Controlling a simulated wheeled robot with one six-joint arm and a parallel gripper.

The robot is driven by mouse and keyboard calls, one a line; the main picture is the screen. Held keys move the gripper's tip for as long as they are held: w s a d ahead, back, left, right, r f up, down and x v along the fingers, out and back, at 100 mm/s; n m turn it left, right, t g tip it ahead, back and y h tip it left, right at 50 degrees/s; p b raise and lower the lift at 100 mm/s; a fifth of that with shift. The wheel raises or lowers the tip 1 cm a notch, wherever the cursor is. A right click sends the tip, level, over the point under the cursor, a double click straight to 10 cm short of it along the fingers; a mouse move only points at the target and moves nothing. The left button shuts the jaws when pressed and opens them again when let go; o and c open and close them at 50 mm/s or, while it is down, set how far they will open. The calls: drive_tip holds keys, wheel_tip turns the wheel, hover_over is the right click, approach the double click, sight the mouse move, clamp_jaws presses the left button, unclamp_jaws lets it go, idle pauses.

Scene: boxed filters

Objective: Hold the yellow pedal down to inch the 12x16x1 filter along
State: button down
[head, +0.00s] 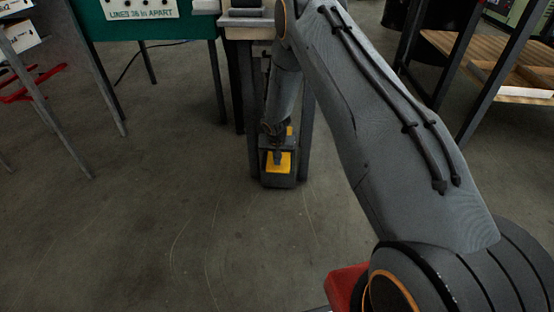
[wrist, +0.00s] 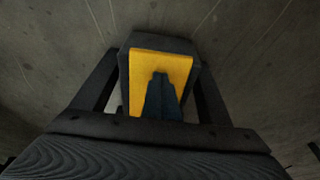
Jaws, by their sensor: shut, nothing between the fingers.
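The yellow pedal (head: 285,164) sits in a dark housing (head: 279,182) on the floor, below the front of a stand. My arm reaches down to it, and my gripper (head: 277,160) is over the pedal. In the wrist view the yellow pedal (wrist: 187,72) fills the middle, inside its dark housing (wrist: 150,42). My gripper's closed fingers (wrist: 161,80) point at the pedal's face and overlap it. I cannot tell for sure whether the tips touch it or how far it is pressed. The 12x16x1 filter cannot be made out in either view.
A green-fronted table (head: 150,26) with a white sign (head: 140,9) stands at the back left. A wooden-shelved rack (head: 480,70) stands at the right. Dark legs flank the pedal. The concrete floor (head: 130,230) at the front left is clear.

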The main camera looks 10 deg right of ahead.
drive_tip(key=p+v, duration=0.3)
drive_tip(key=shift+w+d+r, duration=0.15)
drive_tip(key=shift+d+r, duration=0.1)
drive_tip(key=shift+r, duration=0.2)
drive_tip(key=p+v, duration=0.4)
drive_tip(key=v, duration=0.6)
drive_tip(key=shift+s+a, duration=0.4)
